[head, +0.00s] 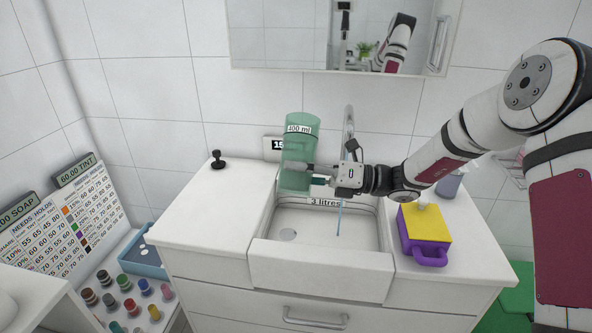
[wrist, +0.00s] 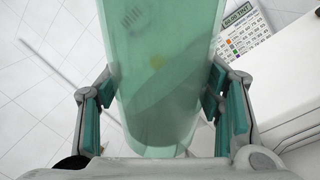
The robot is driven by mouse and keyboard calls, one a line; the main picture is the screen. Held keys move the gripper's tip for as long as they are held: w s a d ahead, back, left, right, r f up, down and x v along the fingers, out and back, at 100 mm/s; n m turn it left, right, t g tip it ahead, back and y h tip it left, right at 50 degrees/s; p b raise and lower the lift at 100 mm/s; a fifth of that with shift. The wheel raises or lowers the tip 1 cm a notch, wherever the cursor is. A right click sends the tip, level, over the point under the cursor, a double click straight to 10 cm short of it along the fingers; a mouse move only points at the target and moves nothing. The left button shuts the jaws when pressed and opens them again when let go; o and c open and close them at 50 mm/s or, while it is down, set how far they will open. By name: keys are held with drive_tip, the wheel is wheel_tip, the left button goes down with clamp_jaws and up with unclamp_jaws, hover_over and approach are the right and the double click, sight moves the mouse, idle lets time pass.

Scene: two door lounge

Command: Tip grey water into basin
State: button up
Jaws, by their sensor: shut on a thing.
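A tall translucent green container (head: 298,150) marked "400 ml" is held in my gripper (head: 306,177), near the back left of the white basin (head: 320,275). It looks close to upright in the head view. In the wrist view the green container (wrist: 160,70) sits between both fingers, which press on its sides. I cannot clearly tell the level of any liquid inside it. The basin carries a "3 litres" label, and its visible floor has a round drain. A thin bluish streak (head: 338,220) hangs below the tap (head: 349,130) over the basin.
A purple and yellow box-shaped jug (head: 425,235) stands on the counter right of the basin. A small black object (head: 217,160) is at the back left. The left counter (head: 205,215) is mostly clear. Several paint pots (head: 130,305) and a blue tray (head: 143,257) lie lower left.

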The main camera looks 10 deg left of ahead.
sight(295, 160)
drive_tip(key=shift+s+r+m+p, duration=0.1)
drive_tip(key=shift+r+m+p, duration=0.2)
drive_tip(key=shift+r, duration=0.1)
idle(0.5)
drive_tip(key=shift+s+r+m+p, duration=0.3)
drive_tip(key=shift+r+m+p, duration=0.35)
drive_tip(key=shift+m+p, duration=0.15)
drive_tip(key=shift+r+m+t, duration=0.2)
drive_tip(key=shift+m+t, duration=0.1)
drive_tip(key=shift+s+r+p, duration=0.15)
drive_tip(key=shift+r+p, duration=0.15)
drive_tip(key=shift+p, duration=0.15)
drive_tip(key=shift+r+m+p, duration=0.4)
drive_tip(key=shift+r+m, duration=0.05)
drive_tip(key=shift+m, duration=0.35)
drive_tip(key=shift+r, duration=0.1)
drive_tip(key=shift+s+a+r+m+t+y+p, duration=0.15)
drive_tip(key=shift+r+m+t+y+p, duration=0.2)
drive_tip(key=shift+r+m+p, duration=0.4)
drive_tip(key=shift+r+m, duration=0.1)
drive_tip(key=shift+m, duration=0.15)
idle(0.3)
